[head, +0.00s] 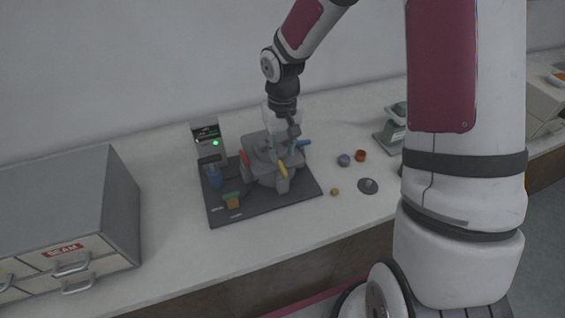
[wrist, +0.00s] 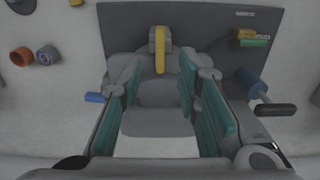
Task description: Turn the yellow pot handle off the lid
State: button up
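The yellow pot handle (head: 283,170) sticks out from the near side of the grey press pot and its lid (head: 262,172). In the wrist view the yellow handle (wrist: 159,50) stands upright in the picture at top centre, beyond my fingertips and roughly in line with the gap between them. My gripper (head: 281,153) is over the pot, pointing down. Its teal finger pads show well apart in the wrist view (wrist: 160,78), with nothing held between them. A red handle (head: 244,158) and a blue handle (head: 304,143) sit on the pot's other sides. My gripper hides part of the lid.
The pot stands on a dark base plate (head: 235,213). An orange ring (head: 361,155) and a grey-blue piece (head: 344,160) lie to the right. Grey drawers (head: 75,210) stand far left.

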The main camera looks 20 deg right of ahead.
aim_at(282, 167)
notch_tip(282, 167, down, 6)
jog(key=shift+r, duration=0.1)
dwell(0.4)
grip_shut()
